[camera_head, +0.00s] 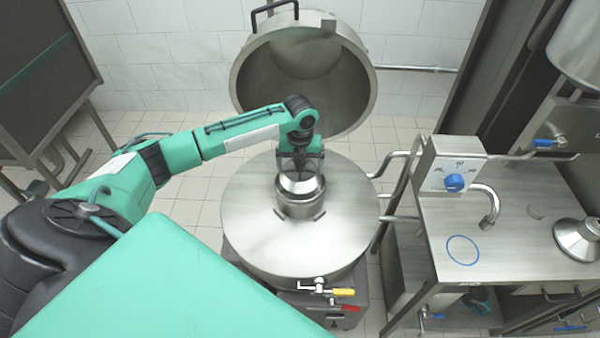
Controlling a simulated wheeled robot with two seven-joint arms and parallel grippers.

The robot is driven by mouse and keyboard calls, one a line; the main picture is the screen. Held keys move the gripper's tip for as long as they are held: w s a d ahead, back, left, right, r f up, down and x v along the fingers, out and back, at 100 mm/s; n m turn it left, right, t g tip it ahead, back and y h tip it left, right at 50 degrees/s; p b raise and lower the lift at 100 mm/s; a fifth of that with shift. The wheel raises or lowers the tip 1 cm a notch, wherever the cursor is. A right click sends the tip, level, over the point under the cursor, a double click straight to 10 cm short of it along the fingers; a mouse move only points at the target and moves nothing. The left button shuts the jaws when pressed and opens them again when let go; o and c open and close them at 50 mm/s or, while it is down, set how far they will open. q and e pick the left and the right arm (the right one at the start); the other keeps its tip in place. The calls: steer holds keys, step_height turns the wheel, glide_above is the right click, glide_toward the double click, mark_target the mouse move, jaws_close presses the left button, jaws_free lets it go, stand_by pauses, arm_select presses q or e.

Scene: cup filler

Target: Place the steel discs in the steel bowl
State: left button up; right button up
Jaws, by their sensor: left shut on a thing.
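My left gripper (300,165) points down over the middle of a large round steel vessel top (250,225). It is shut on a shiny, short, round steel piece (300,196). The piece is upright above the middle of the round top. I cannot tell whether it touches the surface or whether it is one of the discs. The round top looks smooth and pale, with a low rim. No separate steel bowl can be told apart from this vessel. My right gripper is not in view.
A large round lid (350,85) stands tipped open behind the vessel. A yellow-handled valve (342,292) sticks out in front. At right, a steel table (520,235) carries a bent spout (491,205), a control box with a blue knob (454,182) and a steel funnel-like part (578,240).

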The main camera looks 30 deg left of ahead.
mark_target(300, 174)
arm_select(q)
step_height(300, 174, down, 3)
steer(key=shift+f+p, duration=0.1)
steer(key=shift+p, duration=0.35)
steer(key=shift+f, duration=0.3)
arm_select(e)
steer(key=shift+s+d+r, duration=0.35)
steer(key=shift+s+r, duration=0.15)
arm_select(q)
steer(key=shift+f, duration=0.6)
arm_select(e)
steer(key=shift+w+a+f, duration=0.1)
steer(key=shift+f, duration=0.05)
arm_select(q)
steer(key=o, duration=1.2)
steer(key=shift+o, duration=0.2)
steer(key=shift+s, duration=0.1)
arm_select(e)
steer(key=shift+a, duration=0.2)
